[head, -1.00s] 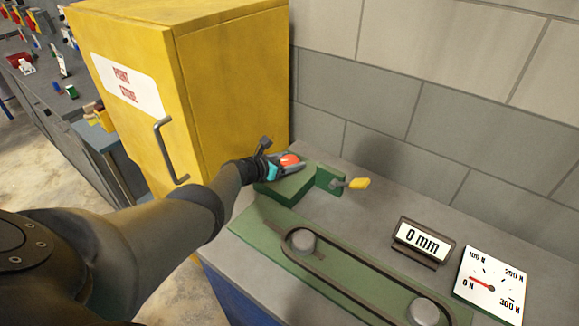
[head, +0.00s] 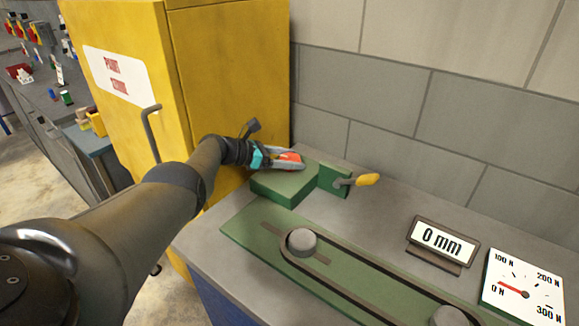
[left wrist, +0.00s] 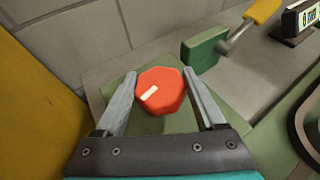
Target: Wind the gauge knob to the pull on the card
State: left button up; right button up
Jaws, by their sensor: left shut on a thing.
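The red faceted knob (head: 291,157) with a white mark sits on a green block (head: 285,185) by the wall. It also shows in the left wrist view (left wrist: 165,95). My left gripper (head: 288,161) is shut on the knob, with one finger on each side (left wrist: 160,88). The white dial (head: 522,288) at the lower right is marked from 0 N to 300 N, and its red needle points close to 0 N. A small display (head: 442,243) reads 0 mm. I cannot make out a card naming a pull. My right gripper is not in view.
A yellow-handled lever (head: 367,180) sticks out from an upright green plate beside the block. A belt runs around grey pulleys (head: 302,242) on a green base in front. A tall yellow cabinet (head: 230,90) stands close on the left. Bare bench lies before the wall.

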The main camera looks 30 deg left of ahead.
pick_arm(q)
jog(key=shift+w+r, duration=0.1)
jog(key=shift+r, duration=0.15)
dwell(0.3)
jog(key=o, duration=1.3)
jog(key=shift+f, duration=0.15)
jog(key=shift+o, duration=0.2)
jog(key=shift+r+p, duration=0.45)
jog(key=shift+r, duration=0.25)
notch_tip(320, 180, up, 10)
jog(key=p, duration=0.8)
notch_tip(320, 180, up, 9)
jog(key=p, duration=0.2)
send_over(290, 157)
jog(key=shift+d+f, duration=0.1)
jog(key=shift+f, duration=0.1)
